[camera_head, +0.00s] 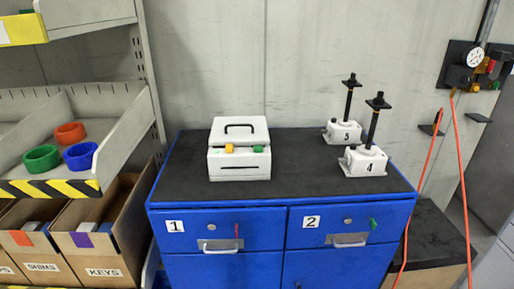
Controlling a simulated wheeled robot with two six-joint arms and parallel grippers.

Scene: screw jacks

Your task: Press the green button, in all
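A white box (239,160) with a black handle on its lid stands on the dark top of the blue cabinet. Its front has a small yellow piece (229,148) on the left, a small green button-like piece (258,149) on the right and a dark slot below. Another small green piece (495,86) shows on the dark wall unit at the upper right, near a red one and an orange one. Neither of my grippers is in view.
Two screw jacks, marked 5 (342,133) and 4 (363,162), stand on the right of the blue cabinet (270,271). A shelf at left holds red, green and blue rings (81,156). An orange hose (463,185) hangs at right. The cabinet top's front is clear.

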